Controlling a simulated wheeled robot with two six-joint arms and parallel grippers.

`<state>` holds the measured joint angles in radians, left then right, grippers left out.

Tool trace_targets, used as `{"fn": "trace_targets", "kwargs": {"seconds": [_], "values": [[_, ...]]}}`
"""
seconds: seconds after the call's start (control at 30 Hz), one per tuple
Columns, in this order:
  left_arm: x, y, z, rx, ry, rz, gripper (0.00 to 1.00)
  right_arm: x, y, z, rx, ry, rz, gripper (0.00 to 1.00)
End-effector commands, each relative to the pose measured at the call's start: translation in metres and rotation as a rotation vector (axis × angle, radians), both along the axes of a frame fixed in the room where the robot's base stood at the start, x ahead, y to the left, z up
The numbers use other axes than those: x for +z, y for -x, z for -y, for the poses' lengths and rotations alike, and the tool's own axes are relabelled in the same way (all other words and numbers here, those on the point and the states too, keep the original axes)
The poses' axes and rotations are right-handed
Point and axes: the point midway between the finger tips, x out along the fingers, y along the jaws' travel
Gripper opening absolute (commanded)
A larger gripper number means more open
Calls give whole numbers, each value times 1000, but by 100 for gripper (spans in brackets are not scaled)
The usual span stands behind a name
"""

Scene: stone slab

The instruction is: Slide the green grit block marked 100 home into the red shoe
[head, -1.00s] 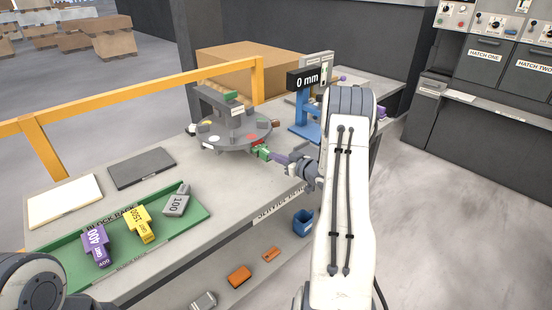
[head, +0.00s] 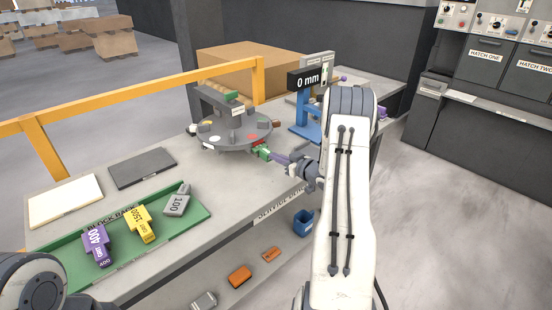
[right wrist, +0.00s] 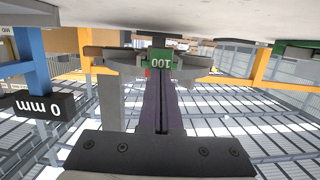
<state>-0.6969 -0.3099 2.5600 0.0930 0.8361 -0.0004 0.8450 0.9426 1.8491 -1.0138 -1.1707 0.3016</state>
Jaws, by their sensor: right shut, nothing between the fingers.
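The green grit block marked 100 (head: 262,153) sits at the near right rim of the grey round turntable (head: 232,149). In the right wrist view the green block (right wrist: 160,59) shows its 100 upside down, straight ahead of the fingers. A red patch (head: 254,138), which looks like the red shoe, lies on the turntable just behind the block. The block hides how far it sits in the shoe. My right gripper (head: 272,157) has purple fingers, shut and empty, with tips (right wrist: 160,76) against or very close to the block's outer end. My left gripper is out of view.
A green block rack (head: 178,240) holds purple, yellow and grey blocks at the front left. A blue stand with a 0 mm display (head: 307,79) rises right of the turntable. A yellow rail (head: 150,96) runs behind the slab. A blue bin (head: 303,223) sits below.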

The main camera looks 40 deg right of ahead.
Motion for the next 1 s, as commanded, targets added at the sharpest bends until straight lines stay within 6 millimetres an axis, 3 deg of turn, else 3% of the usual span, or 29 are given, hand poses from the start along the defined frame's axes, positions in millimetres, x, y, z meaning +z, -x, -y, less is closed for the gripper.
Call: {"fn": "trace_targets", "kwargs": {"seconds": [1.0], "values": [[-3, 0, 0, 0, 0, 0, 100, -2, -13, -2, 1, -1, -4, 0]]}}
